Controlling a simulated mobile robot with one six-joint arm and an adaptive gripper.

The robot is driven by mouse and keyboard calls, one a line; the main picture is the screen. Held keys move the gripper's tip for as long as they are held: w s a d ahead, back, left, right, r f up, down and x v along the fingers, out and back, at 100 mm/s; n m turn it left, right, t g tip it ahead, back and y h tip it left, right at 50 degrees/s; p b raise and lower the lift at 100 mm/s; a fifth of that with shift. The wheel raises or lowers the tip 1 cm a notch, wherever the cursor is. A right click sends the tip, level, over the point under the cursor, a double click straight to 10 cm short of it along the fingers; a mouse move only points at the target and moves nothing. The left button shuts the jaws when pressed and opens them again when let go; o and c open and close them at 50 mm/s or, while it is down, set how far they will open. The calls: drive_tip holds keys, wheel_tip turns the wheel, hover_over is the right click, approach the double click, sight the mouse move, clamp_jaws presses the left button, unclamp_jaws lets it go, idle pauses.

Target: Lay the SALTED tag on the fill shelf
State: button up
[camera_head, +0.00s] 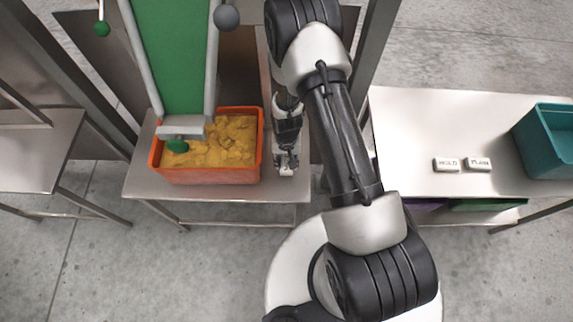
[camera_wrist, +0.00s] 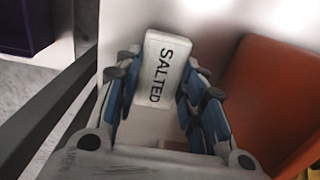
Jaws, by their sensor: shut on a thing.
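The SALTED tag (camera_wrist: 161,68) is a white block with black lettering. My gripper (camera_wrist: 158,88) is shut on it, with blue-padded fingers on both sides. In the head view my gripper (camera_head: 287,166) is over the right end of the pale fill shelf (camera_head: 225,190), just right of the orange crate (camera_head: 207,176). The shelf's pale surface also shows behind the tag in the wrist view (camera_wrist: 208,25). I cannot tell whether the tag touches the shelf.
The orange crate holds yellow chips under a green chute (camera_head: 172,60). A table on the right carries a HOLD tag (camera_head: 446,165), a PLAIN tag (camera_head: 478,165) and a teal bin (camera_head: 548,145). The strip of shelf right of the crate is narrow.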

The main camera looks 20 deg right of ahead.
drive_tip(key=shift+f+b, duration=0.35)
drive_tip(key=shift+f, duration=1.2)
drive_tip(key=shift+f, duration=0.1)
drive_tip(key=shift+f, duration=0.15)
drive_tip(key=o, duration=1)
drive_tip(key=shift+c, duration=0.2)
